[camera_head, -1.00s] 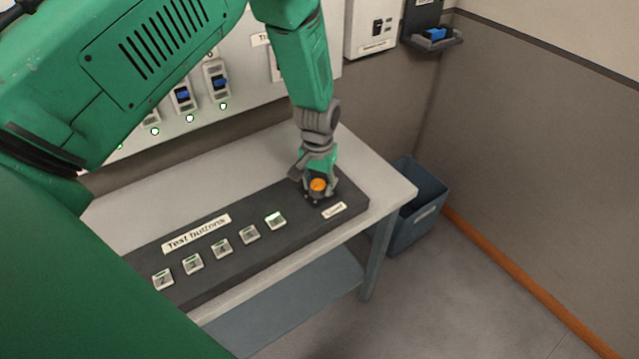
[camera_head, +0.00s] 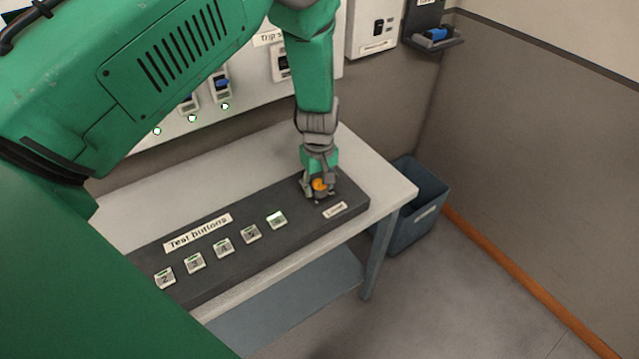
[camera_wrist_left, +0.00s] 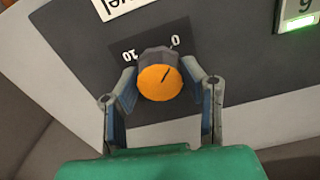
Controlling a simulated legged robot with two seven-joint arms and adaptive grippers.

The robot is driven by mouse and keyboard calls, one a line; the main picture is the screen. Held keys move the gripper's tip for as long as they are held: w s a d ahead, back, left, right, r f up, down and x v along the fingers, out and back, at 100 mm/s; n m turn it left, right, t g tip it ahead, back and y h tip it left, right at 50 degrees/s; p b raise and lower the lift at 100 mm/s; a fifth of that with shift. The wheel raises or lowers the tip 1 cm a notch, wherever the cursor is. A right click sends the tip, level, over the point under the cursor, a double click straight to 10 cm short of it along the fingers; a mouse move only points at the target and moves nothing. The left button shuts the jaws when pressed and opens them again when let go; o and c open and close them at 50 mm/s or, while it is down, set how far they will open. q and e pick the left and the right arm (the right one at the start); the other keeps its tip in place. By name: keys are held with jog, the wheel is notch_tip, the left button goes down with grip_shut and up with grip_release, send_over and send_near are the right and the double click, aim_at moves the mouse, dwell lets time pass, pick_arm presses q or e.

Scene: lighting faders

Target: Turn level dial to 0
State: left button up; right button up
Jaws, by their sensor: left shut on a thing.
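The level dial (camera_head: 320,185) has an orange top and a dark grey rim and sits at the right end of the black panel (camera_head: 352,190). In the left wrist view the dial (camera_wrist_left: 160,82) shows a dark pointer line aimed up and right, toward the printed 0. The printed 10 is at its upper left. My left gripper (camera_head: 320,190) is over the dial from above. In the left wrist view its fingers (camera_wrist_left: 160,88) are shut on the dial from both sides. My right gripper is in neither view.
Several lit test buttons (camera_head: 223,247) run along the panel left of the dial. The panel lies on a grey table (camera_head: 385,190). A blue-grey bin (camera_head: 425,205) stands on the floor at the table's right. Wall switches (camera_head: 222,86) are behind.

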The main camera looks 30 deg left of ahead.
aim_at(320, 183)
pick_arm(q)
jog(key=shift+d+n, duration=0.1)
jog(key=shift+n, duration=0.5)
jog(key=o, duration=1.1)
jog(key=shift+w, duration=0.1)
jog(key=shift+r, duration=0.4)
notch_tip(320, 183, up, 11)
